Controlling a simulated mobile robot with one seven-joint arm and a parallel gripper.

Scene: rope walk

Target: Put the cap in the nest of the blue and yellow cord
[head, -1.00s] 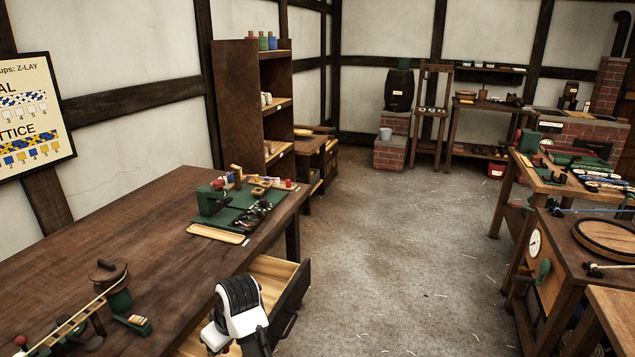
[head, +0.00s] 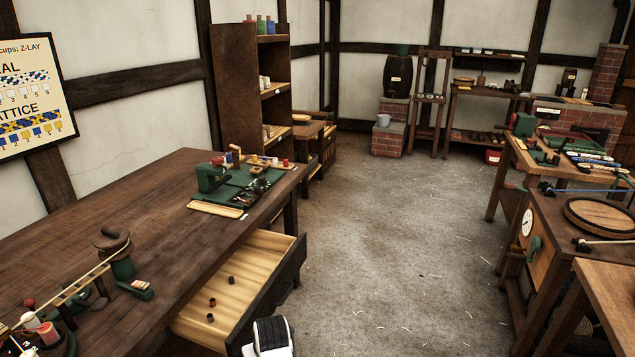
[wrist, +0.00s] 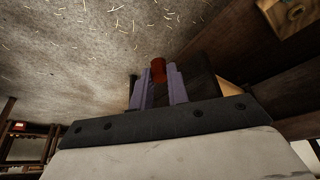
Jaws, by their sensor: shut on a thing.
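In the wrist view my gripper (wrist: 160,88) is shut on a small dark red cap (wrist: 158,70), which sticks out between the tips of the two grey-purple fingers. In the head view only the white and black top of my arm shows at the bottom edge, in front of the open drawer; the fingers and the held cap are out of sight there. I cannot make out a nest of blue and yellow cord in either view.
An open wooden drawer (head: 288,262) juts from the bench (head: 110,215), with a few small dark and reddish caps (head: 212,301) inside. A green mat (head: 240,190) with tools lies at the bench's far end. More benches stand right; the floor (head: 390,250) between is clear.

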